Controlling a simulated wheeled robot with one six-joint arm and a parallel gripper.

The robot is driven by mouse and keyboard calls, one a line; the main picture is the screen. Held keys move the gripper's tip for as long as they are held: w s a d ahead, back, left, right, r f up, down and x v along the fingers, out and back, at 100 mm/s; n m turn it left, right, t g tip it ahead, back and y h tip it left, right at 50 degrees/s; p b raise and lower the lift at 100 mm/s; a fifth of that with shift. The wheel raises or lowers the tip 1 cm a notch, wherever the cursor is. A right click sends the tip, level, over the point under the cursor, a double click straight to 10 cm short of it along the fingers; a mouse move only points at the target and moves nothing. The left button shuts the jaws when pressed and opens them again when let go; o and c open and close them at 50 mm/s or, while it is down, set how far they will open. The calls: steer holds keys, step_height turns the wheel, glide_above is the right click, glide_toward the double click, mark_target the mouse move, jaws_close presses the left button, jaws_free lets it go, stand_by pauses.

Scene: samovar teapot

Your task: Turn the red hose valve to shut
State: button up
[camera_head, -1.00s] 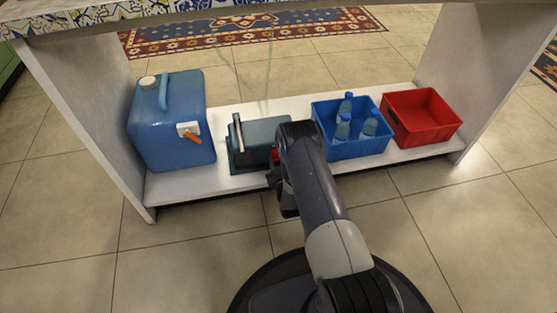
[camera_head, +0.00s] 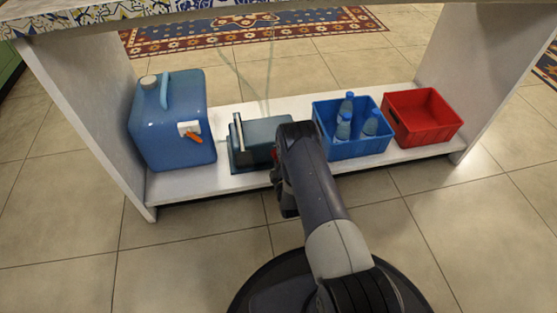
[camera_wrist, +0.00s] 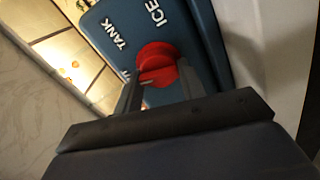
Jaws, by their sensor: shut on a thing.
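The red valve (camera_wrist: 157,60) is a round red knob on the face of a dark blue tank (camera_wrist: 100,30) with white lettering that reads "ICE" and "TANK". In the wrist view my gripper (camera_wrist: 160,84) is shut on the red valve, one finger on each side of it. The fingers hide part of its lower side. In the head view the tank (camera_head: 262,142) is a teal box on the low white shelf, and my arm hides its right part. The valve's turn angle is hard to tell.
A blue jug (camera_head: 170,115) with an orange tap stands left of the tank. A blue crate (camera_head: 345,152) with several bottles and an empty red crate (camera_head: 430,130) stand to the right. White side panels (camera_head: 75,105) bound the shelf. The tiled floor in front is open.

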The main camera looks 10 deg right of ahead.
steer(key=shift+n, duration=1.2)
steer(key=shift+f, duration=0.1)
steer(key=o, duration=1)
steer(key=shift+s, duration=0.1)
